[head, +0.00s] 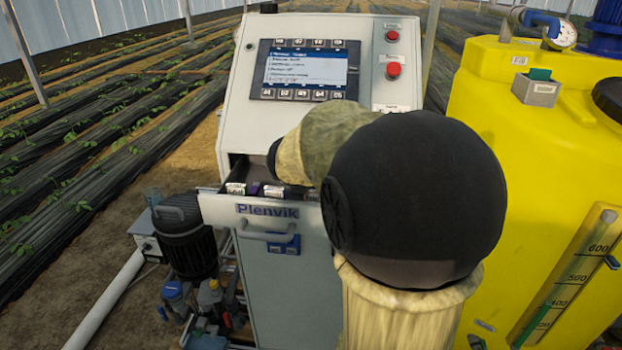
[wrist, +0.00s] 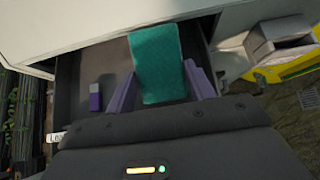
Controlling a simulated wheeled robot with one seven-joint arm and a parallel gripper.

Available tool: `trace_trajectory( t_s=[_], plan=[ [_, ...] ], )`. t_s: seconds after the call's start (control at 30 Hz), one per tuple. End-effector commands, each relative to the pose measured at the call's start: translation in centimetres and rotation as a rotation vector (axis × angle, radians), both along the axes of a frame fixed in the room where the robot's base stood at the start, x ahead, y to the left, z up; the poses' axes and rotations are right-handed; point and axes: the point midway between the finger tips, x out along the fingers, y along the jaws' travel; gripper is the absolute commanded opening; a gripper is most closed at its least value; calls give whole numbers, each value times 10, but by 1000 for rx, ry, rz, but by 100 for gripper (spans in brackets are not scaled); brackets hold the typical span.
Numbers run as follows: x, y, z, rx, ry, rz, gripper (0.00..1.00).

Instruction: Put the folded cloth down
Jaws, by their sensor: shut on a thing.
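The folded cloth (wrist: 155,50) is a flat teal-green strip in the wrist view. My gripper (wrist: 158,85) is shut on it, with a purple finger on each side. The cloth sticks out beyond the fingers, over the open drawer (wrist: 78,80) of the grey cabinet. I cannot tell whether the cloth touches the drawer floor. In the head view, my arm hides the cloth and the gripper. The drawer front (head: 222,211) there is pulled out below the screen panel and reads "Plenvik".
A small purple and white item (wrist: 95,100) lies in the drawer, left of the gripper. A yellow tank (head: 475,95) stands at right, carrying a small grey holder (head: 536,94) with a green thing in it. A pump (head: 183,240) stands left of the cabinet (head: 285,300).

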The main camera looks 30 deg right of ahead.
Motion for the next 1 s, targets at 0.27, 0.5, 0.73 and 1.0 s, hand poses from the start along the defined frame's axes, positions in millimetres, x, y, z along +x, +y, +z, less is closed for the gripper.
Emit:
trace_trajectory(
  t_s=[0.27, 0.5, 0.73, 1.0],
  plan=[
    [2, -12, -20, 0, 1, -11, 21],
    [1, -14, -15, 19, 31, -15, 21],
    [3, -11, -13, 45, 64, -7, 21],
    [5, -9, -11, 81, 114, 0, 21]
  ],
)
